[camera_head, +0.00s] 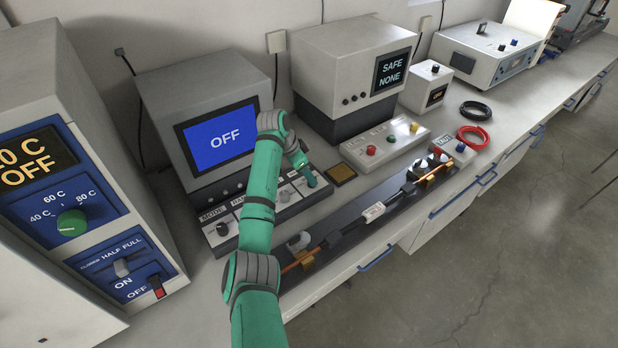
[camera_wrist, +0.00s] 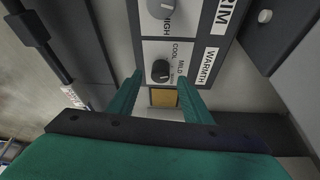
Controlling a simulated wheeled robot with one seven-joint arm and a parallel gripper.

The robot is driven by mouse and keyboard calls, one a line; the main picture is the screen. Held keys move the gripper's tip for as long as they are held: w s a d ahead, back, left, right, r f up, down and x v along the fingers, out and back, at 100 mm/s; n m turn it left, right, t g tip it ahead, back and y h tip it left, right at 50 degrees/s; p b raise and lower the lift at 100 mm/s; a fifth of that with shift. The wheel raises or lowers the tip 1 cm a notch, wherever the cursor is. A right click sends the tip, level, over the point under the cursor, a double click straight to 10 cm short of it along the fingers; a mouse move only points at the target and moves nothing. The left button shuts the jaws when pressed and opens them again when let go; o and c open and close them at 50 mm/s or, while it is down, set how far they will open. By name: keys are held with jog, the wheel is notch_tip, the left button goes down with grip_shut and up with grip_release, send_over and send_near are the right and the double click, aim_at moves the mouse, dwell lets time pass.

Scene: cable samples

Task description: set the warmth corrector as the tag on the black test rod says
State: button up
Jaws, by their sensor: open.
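The warmth corrector is a black knob (camera_wrist: 160,70) on a light panel marked WARMTH, with COOL and MILD printed beside it. Any further mark is hidden by a finger, and I cannot tell which mark the knob points to. My gripper (camera_wrist: 160,77) is open, its teal fingers on either side of the knob in the wrist view; I cannot tell if they touch it. In the head view my gripper (camera_head: 305,168) is over the panel's right end and covers the knob. The black test rod (camera_head: 351,225) lies along a dark rack, with a white tag (camera_head: 373,211) too small to read.
A blue screen (camera_head: 222,136) reads OFF behind the panel. A gold square plate (camera_head: 341,173) lies right of my gripper. A box with red, green and yellow buttons (camera_head: 385,145) stands further right. A grey knob (camera_wrist: 160,9) is beside the warmth knob.

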jog(key=v, duration=0.7)
jog(key=shift+r, duration=0.3)
